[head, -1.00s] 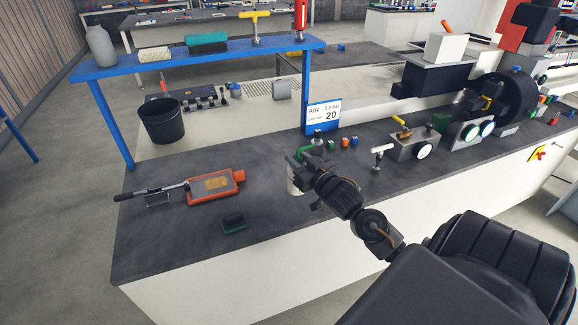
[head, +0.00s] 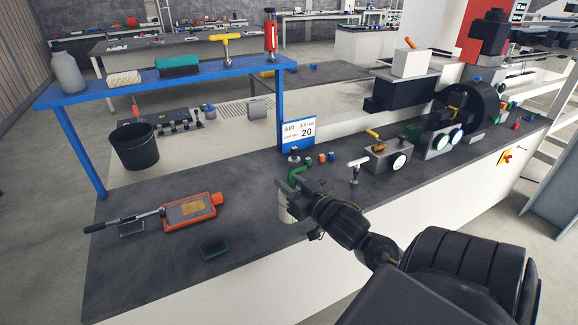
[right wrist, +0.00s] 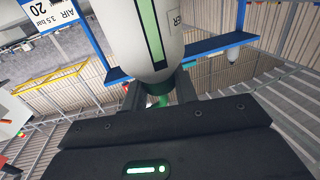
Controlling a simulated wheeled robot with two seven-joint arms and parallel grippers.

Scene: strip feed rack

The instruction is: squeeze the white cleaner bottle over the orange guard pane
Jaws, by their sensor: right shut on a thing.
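The white cleaner bottle (head: 287,209) with its green top is in my right gripper (head: 296,193), over the front part of the dark bench. In the right wrist view the bottle (right wrist: 141,38) shows a green stripe, and the fingers (right wrist: 158,92) are shut around its green neck. I cannot tell whether its base touches the bench. The orange guard pane (head: 172,222) lies on the bench to the left, with a yellowish smear on its middle. The bottle is to the right of the pane, not over it. My left gripper is not in view.
A black-handled tool (head: 105,224) rests on a small stand by the pane's left edge. A dark green block (head: 214,247) lies in front of the pane. A blue shelf (head: 215,70) stands behind. A T-handled tool (head: 356,168) stands right of the bottle.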

